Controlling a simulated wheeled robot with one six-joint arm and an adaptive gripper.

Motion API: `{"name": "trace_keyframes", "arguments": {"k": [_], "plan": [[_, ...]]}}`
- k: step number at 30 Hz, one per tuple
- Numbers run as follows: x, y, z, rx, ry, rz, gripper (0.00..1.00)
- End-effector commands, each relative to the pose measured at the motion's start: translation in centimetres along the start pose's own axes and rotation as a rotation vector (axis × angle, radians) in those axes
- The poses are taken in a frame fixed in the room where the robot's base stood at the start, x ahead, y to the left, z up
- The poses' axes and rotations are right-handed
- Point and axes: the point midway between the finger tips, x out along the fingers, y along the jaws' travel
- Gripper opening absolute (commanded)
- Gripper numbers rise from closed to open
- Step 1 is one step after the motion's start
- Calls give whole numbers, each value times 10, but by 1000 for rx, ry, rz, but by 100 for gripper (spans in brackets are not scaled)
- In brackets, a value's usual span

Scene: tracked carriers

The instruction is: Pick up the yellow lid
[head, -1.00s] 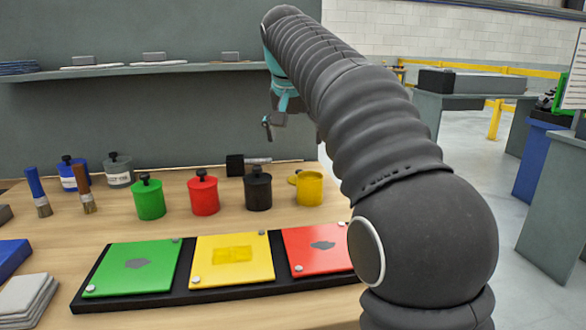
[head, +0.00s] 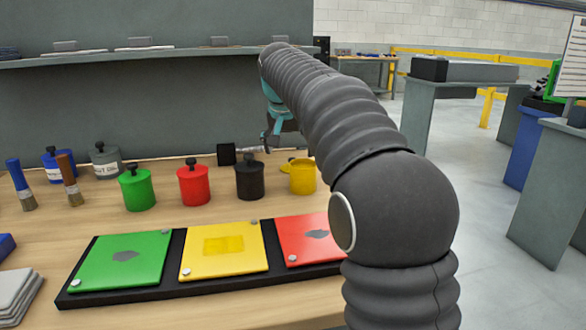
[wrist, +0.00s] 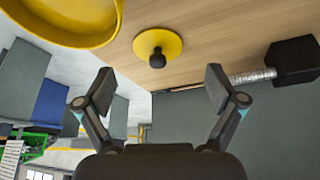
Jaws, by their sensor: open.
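The yellow lid (wrist: 170,39) is a round disc with a black knob, lying on the wooden bench behind the open yellow pot (head: 303,178). In the head view a small yellow edge of the lid (head: 286,169) shows beside the pot, which partly hides it. My gripper (wrist: 160,78) is open and empty, its two fingers spread wide. In the wrist view the lid's knob appears between and a little beyond the fingertips; nothing touches the lid. In the head view my gripper (head: 270,141) hangs above the bench near the lid, partly hidden by my arm.
The yellow pot's rim (wrist: 92,42) is close, at the wrist view's upper left. A black block-headed tool (wrist: 296,60) lies at right. Black (head: 250,181), red (head: 194,187) and green (head: 137,191) lidded pots stand in a row. A dark panel (head: 180,110) rises behind the bench.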

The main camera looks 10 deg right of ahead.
Motion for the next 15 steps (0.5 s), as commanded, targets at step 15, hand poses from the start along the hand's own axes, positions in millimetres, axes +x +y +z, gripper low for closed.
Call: {"name": "trace_keyframes", "arguments": {"k": [15], "plan": [[38,2,-1,-1,-1,0,94]]}}
